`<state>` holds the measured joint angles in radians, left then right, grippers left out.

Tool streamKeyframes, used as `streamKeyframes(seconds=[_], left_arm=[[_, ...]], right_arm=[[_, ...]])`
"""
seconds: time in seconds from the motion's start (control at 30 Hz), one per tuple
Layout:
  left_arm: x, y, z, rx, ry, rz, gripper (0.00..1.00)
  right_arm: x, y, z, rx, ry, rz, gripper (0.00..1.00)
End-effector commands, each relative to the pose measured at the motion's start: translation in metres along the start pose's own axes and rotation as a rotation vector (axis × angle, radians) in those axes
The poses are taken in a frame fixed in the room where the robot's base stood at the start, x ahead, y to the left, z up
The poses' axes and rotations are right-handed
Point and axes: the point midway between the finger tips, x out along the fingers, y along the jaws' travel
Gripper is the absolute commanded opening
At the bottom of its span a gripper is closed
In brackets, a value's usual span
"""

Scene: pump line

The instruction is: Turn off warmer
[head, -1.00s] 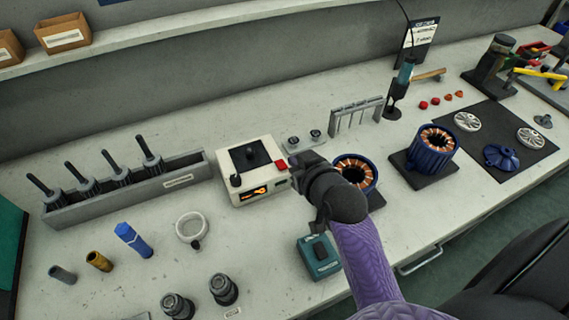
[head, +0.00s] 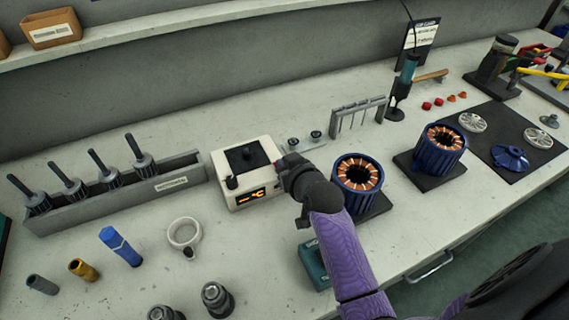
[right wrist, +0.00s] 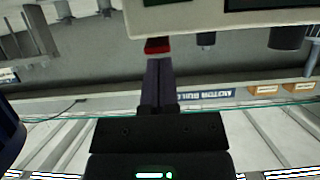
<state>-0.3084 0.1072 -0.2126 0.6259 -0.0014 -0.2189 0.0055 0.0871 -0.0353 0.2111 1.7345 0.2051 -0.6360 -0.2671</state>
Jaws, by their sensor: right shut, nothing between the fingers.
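The warmer (head: 222,160) is a cream box with a black top plate and a front display (head: 251,195) lit orange. My right gripper (head: 283,167) is shut and empty, at the warmer's right side. In the right wrist view the closed fingertips (right wrist: 159,62) point at a red switch (right wrist: 157,45) on the warmer's edge (right wrist: 225,20). The tips are at or very close to the switch; I cannot tell whether they touch. In the head view my gripper hides the switch. My left gripper is not in view.
A grey rack (head: 110,200) with several black-handled tools stands left of the warmer. A blue stator with copper windings (head: 345,185) stands right of my wrist, and a teal box (head: 312,268) lies below my forearm. A white ring (head: 184,233) lies in front.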

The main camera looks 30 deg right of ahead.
Motion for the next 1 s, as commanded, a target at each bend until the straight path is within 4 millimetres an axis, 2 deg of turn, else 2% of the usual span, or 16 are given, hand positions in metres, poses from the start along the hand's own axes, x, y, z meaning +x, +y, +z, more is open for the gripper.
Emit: streamKeyframes(seconds=[0.17,0.23,0.43,0.63,0.8,1.0], left_arm=[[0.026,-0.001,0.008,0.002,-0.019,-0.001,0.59],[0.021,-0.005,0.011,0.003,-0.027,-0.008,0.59],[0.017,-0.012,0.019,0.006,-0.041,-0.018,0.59],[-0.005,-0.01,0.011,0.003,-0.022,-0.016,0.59],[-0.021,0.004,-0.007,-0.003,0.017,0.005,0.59],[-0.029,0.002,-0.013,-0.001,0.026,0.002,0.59]], right_arm=[[0.004,0.0,0.022,-0.005,0.134,0.0,0.0],[0.002,0.0,0.015,-0.002,0.155,0.001,0.0],[0.0,0.0,0.011,-0.001,0.151,0.0,0.0],[-0.017,0.0,-0.026,-0.001,0.158,0.0,0.0],[-0.033,0.0,-0.059,-0.001,0.162,0.001,0.0],[-0.042,0.0,-0.078,-0.002,0.161,0.002,0.0]])
